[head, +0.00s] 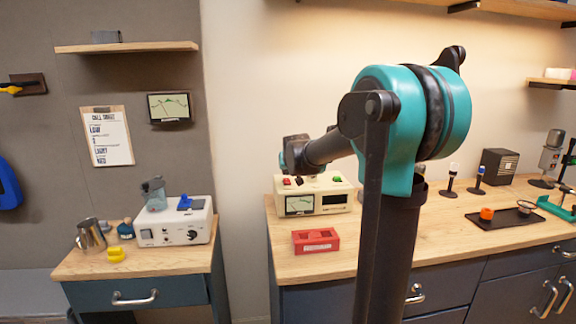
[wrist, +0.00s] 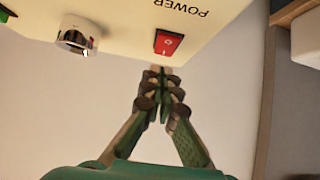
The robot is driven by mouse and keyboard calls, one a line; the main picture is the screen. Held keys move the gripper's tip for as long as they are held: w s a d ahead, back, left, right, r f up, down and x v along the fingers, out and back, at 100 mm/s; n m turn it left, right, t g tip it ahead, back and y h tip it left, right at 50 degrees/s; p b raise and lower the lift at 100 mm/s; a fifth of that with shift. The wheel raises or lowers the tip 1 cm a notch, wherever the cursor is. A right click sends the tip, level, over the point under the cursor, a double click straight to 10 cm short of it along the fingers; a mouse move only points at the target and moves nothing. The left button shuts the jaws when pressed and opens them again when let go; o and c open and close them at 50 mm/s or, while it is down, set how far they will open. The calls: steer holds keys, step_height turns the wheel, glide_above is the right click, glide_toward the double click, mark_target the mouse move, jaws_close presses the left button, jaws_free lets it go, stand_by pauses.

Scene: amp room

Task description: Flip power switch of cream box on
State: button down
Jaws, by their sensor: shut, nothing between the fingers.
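The cream box (head: 341,207) stands on the right wooden counter, with a meter and a dark display on its front. Its red power switch (head: 287,181) is at the left of its top. In the wrist view the red switch (wrist: 168,43) sits beside the upside-down label POWER, with a silver knob (wrist: 78,37) to its left. I cannot tell its position for certain. My gripper (wrist: 160,73) is shut and empty, its fingertips close to the panel edge just below the switch in the picture. Contact is unclear. In the head view the fingertips are hard to make out.
A white box (head: 174,229) with a knob stands on the separate left cabinet, beside a metal jug (head: 91,234). A black tray (head: 505,216) lies farther right on the counter.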

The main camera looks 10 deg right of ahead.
steer(key=shift+w+f, duration=0.1)
steer(key=shift+f, duration=0.75)
steer(key=shift+w+f, duration=0.1)
steer(key=shift+f, duration=0.15)
steer(key=shift+w+r, duration=0.2)
steer(key=shift+w, duration=0.6)
steer(key=shift+r, duration=0.1)
